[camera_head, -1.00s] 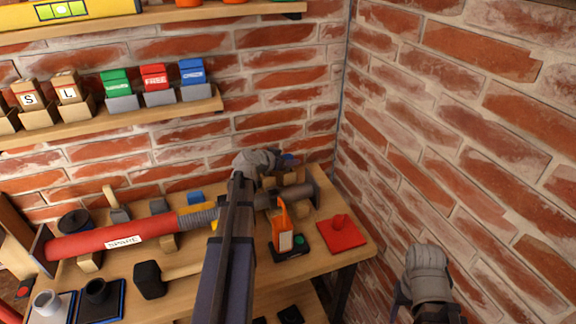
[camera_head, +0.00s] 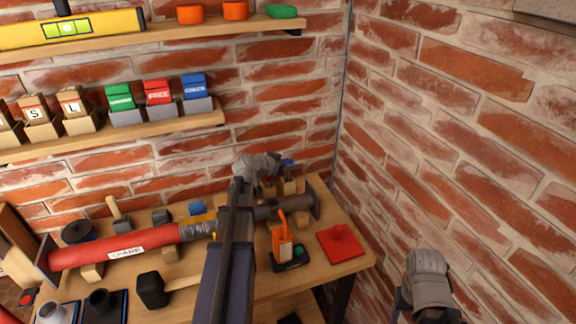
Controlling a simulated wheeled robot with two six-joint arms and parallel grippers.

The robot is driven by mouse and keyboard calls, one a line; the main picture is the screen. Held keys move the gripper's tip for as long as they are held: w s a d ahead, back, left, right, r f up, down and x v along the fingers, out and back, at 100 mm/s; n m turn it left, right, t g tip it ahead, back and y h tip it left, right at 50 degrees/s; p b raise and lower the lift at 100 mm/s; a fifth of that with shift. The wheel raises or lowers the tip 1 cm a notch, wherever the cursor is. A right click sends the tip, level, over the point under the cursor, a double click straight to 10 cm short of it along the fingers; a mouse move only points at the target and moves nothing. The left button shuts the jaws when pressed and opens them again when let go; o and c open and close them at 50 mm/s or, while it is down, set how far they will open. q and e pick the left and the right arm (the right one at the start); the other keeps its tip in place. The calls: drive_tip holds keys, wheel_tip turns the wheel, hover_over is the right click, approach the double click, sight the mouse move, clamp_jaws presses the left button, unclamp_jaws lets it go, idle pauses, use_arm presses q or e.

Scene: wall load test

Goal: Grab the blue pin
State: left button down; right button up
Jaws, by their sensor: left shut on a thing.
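My left arm reaches from the bottom middle to the back of the wooden table (camera_head: 330,277). My right gripper (camera_head: 428,280) is at the lower right, off the table and in front of the right wall. Its fingers cannot be made out.
A red pipe (camera_head: 90,252) marked SPARE lies across the table, with a dark grey end near my left arm. A black and orange device (camera_head: 284,247), a red pad (camera_head: 340,244) and a black mallet (camera_head: 151,290) are nearby. Shelves (camera_head: 110,138) hang on the wall.

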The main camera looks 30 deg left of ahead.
use_arm(q)
wheel_tip(320, 180, up, 8)
drive_tip(key=p, duration=0.6)
drive_tip(key=shift+f+p, duration=0.15)
drive_tip(key=shift+p, duration=0.2)
